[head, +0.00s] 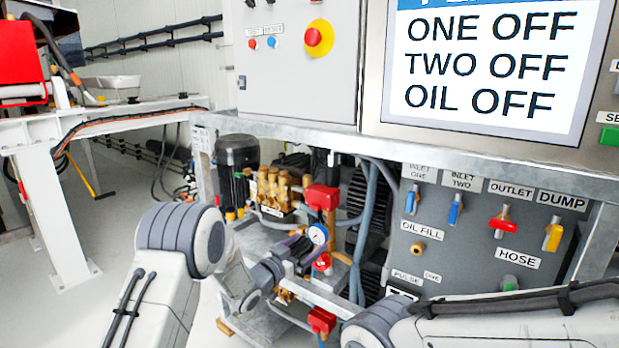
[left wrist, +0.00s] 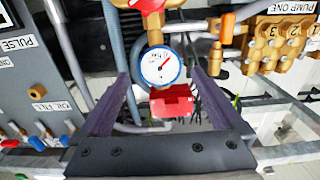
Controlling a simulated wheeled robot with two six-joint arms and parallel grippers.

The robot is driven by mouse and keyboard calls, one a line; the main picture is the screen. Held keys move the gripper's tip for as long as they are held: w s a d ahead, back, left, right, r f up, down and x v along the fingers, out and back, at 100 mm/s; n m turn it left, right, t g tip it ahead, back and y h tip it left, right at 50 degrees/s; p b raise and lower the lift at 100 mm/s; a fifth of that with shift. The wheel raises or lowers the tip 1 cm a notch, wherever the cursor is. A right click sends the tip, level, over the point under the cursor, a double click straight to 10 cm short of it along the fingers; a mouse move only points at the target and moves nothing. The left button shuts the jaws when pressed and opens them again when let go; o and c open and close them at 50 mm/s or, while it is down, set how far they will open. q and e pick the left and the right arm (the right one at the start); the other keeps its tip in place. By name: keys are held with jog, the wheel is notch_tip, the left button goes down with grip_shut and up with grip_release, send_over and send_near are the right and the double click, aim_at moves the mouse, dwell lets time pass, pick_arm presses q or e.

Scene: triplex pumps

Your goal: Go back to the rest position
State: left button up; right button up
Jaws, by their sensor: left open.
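My left gripper (head: 298,246) is in front of the pump pipework in the head view, its arm coming in from the lower left. In the left wrist view the left gripper (left wrist: 157,75) is open, with a purple finger on each side. A round white pressure gauge (left wrist: 158,66) and a red block (left wrist: 172,101) show between the fingers. I cannot tell whether the fingers touch them. The gauge also shows in the head view (head: 318,235), right beside the left gripper. My right arm crosses the lower right of the head view; its gripper is out of view.
A panel (head: 470,240) with blue, red and yellow valve handles is to the right. Brass pump fittings (head: 272,187) sit behind the left gripper. A metal frame rail (head: 330,298) runs close by. A screen (head: 485,80) reads ONE OFF, TWO OFF, OIL OFF. Open floor (head: 110,240) lies left.

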pick_arm(q)
jog(key=x, duration=0.4)
jog(key=shift+b, duration=0.3)
jog(key=shift+s+a, duration=0.25)
jog(key=p, duration=0.2)
send_near(316, 237)
jog(key=shift+w+d+r, duration=0.15)
jog(key=shift+w+d, duration=0.25)
jog(key=shift+r, duration=0.1)
